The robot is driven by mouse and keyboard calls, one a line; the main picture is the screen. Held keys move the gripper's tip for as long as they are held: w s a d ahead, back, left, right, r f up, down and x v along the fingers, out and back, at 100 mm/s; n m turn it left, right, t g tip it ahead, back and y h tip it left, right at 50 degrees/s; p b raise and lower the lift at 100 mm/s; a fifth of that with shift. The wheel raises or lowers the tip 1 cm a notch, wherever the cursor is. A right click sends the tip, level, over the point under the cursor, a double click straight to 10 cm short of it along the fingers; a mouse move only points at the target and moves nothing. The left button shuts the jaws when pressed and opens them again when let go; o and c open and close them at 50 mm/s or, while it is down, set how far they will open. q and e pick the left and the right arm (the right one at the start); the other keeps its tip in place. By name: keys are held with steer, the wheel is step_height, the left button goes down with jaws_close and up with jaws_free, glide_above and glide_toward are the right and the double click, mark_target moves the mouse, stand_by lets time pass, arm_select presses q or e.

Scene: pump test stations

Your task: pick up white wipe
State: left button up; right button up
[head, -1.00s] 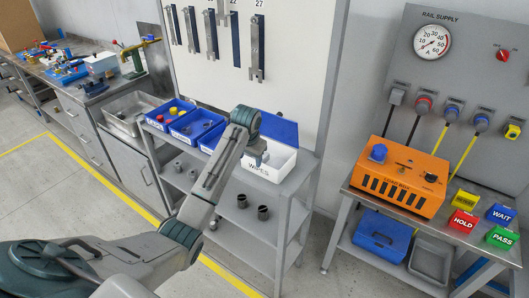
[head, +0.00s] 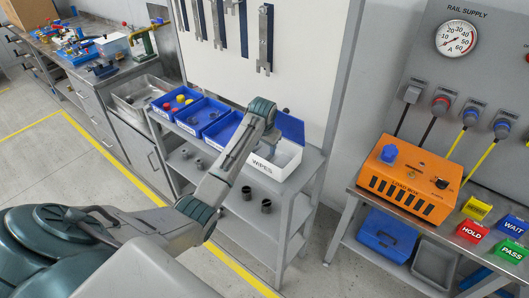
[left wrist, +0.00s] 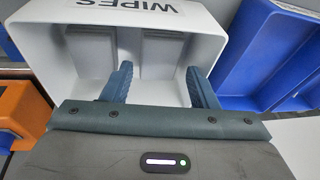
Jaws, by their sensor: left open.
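The white box labelled WIPES (head: 264,164) stands on the top of the grey shelf unit in the head view. My left gripper (head: 274,146) is over the box. In the left wrist view the white box (left wrist: 65,48) fills the upper middle, with its label upside down. The open left gripper (left wrist: 160,86) has its two dark fingers apart over the box's inside. Two pale flat pieces, possibly white wipes (left wrist: 160,52), lie between and beyond the fingers. I cannot tell whether the fingers touch them. My right gripper is out of view.
Blue bins (head: 200,116) stand left of the box, one holding red and yellow parts. Dark cups (head: 266,206) sit on the lower shelf. An orange load box (head: 408,180) stands on the right table. Open floor lies between the two units.

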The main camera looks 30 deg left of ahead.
mark_target(265, 151)
arm_select(q)
steer(key=p+x, duration=0.1)
steer(key=x, duration=0.2)
steer(key=shift+w+f+p, duration=0.1)
steer(key=shift+f+p, duration=0.05)
steer(key=shift+p, duration=0.15)
steer(key=shift+f, duration=0.4)
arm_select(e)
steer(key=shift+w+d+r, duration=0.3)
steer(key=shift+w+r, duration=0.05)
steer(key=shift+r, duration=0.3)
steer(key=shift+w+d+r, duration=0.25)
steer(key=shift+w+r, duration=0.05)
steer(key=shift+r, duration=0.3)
arm_select(q)
steer(key=c, duration=0.6)
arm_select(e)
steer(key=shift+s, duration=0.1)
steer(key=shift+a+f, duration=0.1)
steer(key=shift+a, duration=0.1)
